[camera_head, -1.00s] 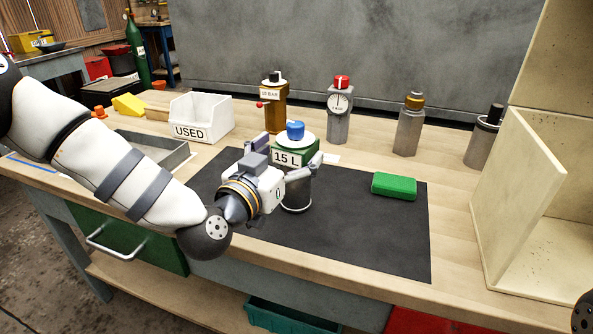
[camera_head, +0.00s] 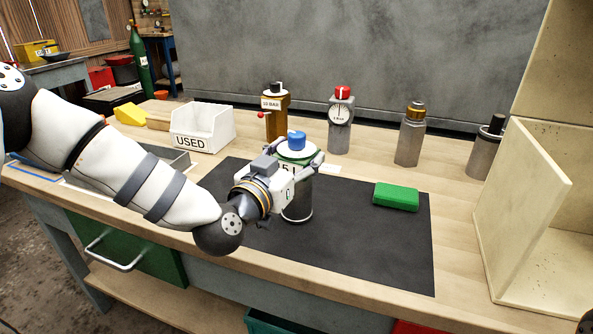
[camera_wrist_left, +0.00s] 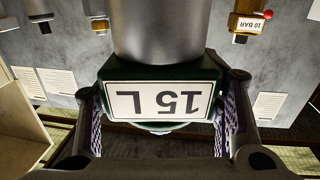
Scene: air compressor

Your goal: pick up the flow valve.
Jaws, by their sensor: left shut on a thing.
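The flow valve appears to be the unit with a blue knob (camera_head: 297,140), a green block labelled 15 L and a grey cylinder below. It stands upright near the back of the dark mat (camera_head: 380,240). My left gripper (camera_head: 292,167) is shut on its green block from the front, partly covering the label. In the left wrist view the unit (camera_wrist_left: 165,102) appears upside down, with a finger against each side of the green block. I cannot see any gap under the unit.
Behind the mat stand a 10 BAR unit (camera_head: 275,118), a red-topped gauge unit (camera_head: 340,125), a brass-collared cylinder (camera_head: 410,138) and a black-topped cylinder (camera_head: 486,150). A green block (camera_head: 396,196) lies right. A white USED bin (camera_head: 203,128) stands left. A pale open box (camera_head: 520,215) bounds the right.

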